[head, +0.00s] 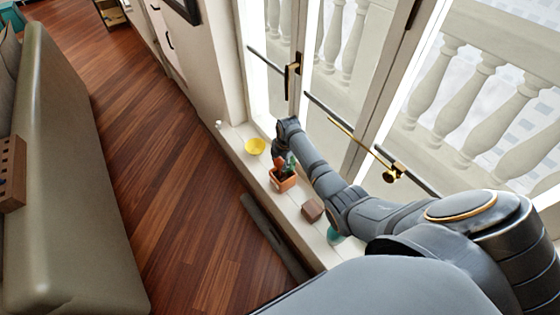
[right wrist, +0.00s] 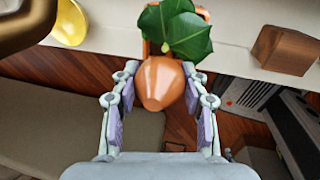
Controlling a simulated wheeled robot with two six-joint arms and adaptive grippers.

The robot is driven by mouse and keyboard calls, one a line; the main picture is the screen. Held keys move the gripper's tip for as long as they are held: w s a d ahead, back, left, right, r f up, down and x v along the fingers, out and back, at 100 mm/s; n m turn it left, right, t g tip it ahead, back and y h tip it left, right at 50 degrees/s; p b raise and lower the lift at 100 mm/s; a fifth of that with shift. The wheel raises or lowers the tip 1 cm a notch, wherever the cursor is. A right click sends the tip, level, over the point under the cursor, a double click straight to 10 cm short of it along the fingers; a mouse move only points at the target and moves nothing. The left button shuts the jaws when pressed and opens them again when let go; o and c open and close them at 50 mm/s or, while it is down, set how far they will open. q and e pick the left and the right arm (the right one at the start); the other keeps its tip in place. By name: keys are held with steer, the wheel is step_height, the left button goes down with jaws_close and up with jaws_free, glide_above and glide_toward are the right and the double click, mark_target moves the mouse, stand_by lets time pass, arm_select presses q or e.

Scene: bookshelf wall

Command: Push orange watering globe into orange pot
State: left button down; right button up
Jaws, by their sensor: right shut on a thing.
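The orange pot (head: 284,184) stands on the white window sill with a green-leaved plant (head: 291,164) in it. The orange watering globe (head: 279,163) is at the pot's top, beside the leaves. In the right wrist view the globe (right wrist: 160,88) sits between the finger pads of my right gripper (right wrist: 160,74), which is shut on it. Green leaves (right wrist: 178,30) and a bit of the pot's orange rim show beyond it. The globe's lower end is hidden, so I cannot tell how deep it is in the pot. My left gripper is not in view.
On the sill (head: 236,140) are a yellow bowl (head: 255,146), a brown block (head: 312,210) and a teal object (head: 334,236) partly behind my right arm. Window doors with handles stand close behind. A sofa (head: 75,190) is at left, with open wooden floor between.

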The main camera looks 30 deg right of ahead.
steer(key=shift+f+b, duration=0.55)
steer(key=shift+f, duration=0.25)
steer(key=o, duration=1.2)
steer(key=o, duration=0.4)
